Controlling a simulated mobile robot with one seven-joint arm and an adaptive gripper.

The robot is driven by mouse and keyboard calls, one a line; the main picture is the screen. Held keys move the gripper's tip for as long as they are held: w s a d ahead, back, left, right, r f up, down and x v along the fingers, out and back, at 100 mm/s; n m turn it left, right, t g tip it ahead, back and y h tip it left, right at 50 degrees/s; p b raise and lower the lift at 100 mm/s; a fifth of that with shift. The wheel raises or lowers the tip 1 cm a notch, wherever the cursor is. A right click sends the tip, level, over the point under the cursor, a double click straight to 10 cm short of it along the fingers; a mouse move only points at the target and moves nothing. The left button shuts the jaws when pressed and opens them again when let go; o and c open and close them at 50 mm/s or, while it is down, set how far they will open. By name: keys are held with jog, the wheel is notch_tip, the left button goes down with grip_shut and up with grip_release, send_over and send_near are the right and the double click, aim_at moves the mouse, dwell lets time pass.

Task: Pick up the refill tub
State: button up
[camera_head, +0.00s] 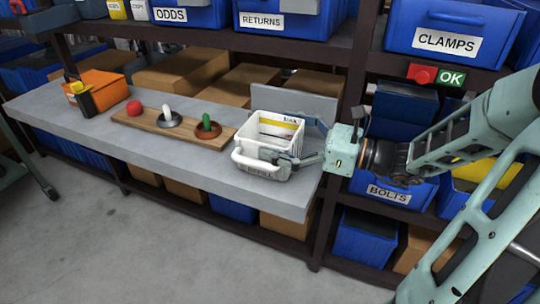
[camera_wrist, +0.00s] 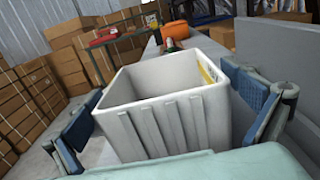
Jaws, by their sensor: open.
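The refill tub is a white rectangular tub (camera_head: 262,165) with a yellow-striped label and a handle at its front. It stands upright near the right end of the grey bench. In the wrist view the tub (camera_wrist: 170,118) fills the middle, and it looks empty where its inside shows. My gripper (camera_head: 290,143) reaches in from the right. In the wrist view my gripper (camera_wrist: 175,115) is open, with one blue-padded finger on each side of the tub. I cannot tell whether either finger touches it.
The grey bench (camera_head: 235,187) also bears a wooden board (camera_head: 160,128) with red, white and green knobs, and an orange box (camera_head: 100,88) at left. A grey panel (camera_head: 310,108) stands behind the tub. Blue bins such as CLAMPS (camera_head: 450,15) sit on shelves above.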

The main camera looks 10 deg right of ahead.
jog(key=shift+w+a, duration=0.4)
jog(key=shift+a, duration=0.2)
jog(key=c, duration=1.2)
jog(key=shift+r, duration=0.2)
